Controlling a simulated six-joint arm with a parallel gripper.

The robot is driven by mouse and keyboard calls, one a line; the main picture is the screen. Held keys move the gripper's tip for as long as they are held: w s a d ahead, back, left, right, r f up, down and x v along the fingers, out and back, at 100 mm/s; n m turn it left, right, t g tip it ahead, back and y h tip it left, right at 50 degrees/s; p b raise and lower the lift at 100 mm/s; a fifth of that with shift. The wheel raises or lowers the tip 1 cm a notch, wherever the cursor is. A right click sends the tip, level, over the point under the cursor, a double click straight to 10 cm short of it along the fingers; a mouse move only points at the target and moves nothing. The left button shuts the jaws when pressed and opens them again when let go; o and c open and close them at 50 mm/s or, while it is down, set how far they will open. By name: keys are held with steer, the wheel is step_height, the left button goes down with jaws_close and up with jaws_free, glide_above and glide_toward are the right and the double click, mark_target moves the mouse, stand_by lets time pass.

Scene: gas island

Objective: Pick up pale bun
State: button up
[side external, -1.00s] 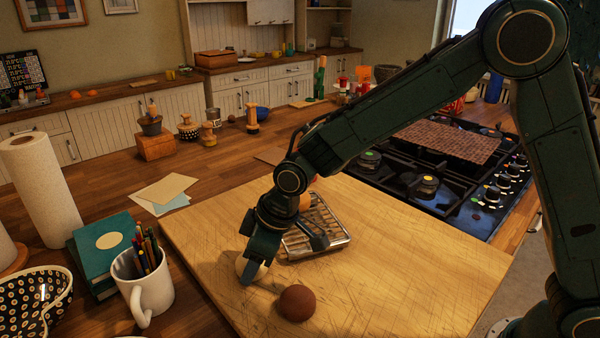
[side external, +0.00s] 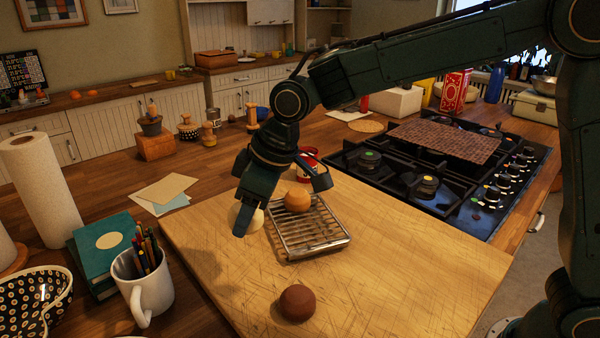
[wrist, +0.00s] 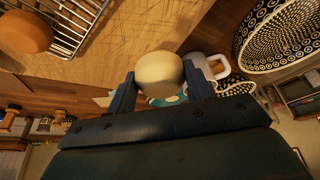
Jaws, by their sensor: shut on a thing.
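The pale bun (side external: 246,217) is a cream-coloured round bun, partly hidden behind a finger in the side view. In the wrist view the pale bun (wrist: 160,74) sits between both fingers of my gripper (wrist: 162,88). My gripper (side external: 248,214) is shut on it and holds it above the wooden board (side external: 400,260), left of the wire rack. An orange-brown bun (side external: 297,200) rests on the rack (side external: 312,232). A dark brown bun (side external: 297,303) lies on the board nearer the camera.
A white mug of pencils (side external: 146,290), teal books (side external: 104,250), a paper towel roll (side external: 42,190) and a patterned bowl (side external: 35,300) stand left of the board. A gas hob (side external: 430,180) is behind right. A red-and-white tin (side external: 307,165) stands behind the rack. The board's front right is clear.

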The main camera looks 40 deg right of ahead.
step_height(320, 180, up, 9)
steer(key=shift+f, duration=0.1)
stand_by(0.7)
